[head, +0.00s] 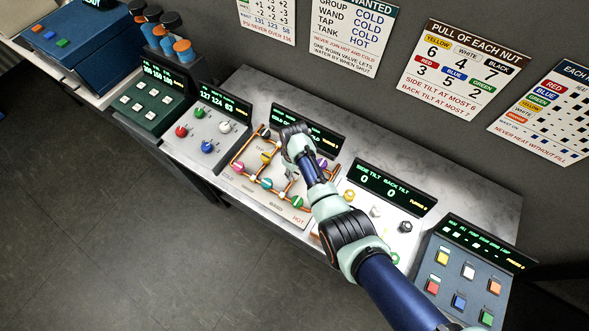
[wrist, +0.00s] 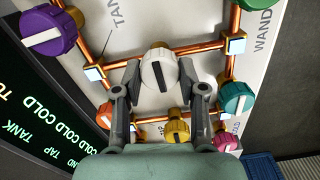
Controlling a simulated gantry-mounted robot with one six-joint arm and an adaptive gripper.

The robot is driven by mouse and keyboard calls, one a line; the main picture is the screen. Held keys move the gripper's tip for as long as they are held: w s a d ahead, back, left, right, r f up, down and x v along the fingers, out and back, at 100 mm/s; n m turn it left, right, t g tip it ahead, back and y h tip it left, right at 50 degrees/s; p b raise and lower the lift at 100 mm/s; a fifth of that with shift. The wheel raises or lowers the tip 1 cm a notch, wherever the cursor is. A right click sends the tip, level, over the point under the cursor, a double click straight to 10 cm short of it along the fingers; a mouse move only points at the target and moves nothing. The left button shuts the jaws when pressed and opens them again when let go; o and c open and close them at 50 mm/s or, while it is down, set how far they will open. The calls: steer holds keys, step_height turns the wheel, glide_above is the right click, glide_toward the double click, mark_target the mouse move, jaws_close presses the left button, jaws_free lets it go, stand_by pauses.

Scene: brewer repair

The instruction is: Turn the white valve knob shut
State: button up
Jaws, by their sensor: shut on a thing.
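The white valve knob (wrist: 159,70) sits on a copper pipe in the middle of the wrist view. A dark line on its top runs across the pipe's direction. My gripper (wrist: 159,78) has one finger on each side of the knob and is shut on it. In the head view my arm reaches over the pipe panel (head: 246,190) and hides the white knob and the fingertips.
Close around the fingers are a teal knob (wrist: 236,97), an orange knob (wrist: 113,114), a yellow knob (wrist: 177,127) and a purple knob (wrist: 50,30). A display (wrist: 35,110) with COLD readings lies along the panel. Other control panels flank it on the bench.

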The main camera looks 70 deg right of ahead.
steer(key=o, duration=1.1)
steer(key=shift+o, duration=0.2)
steer(key=shift+r, duration=0.1)
step_height(320, 180, up, 12)
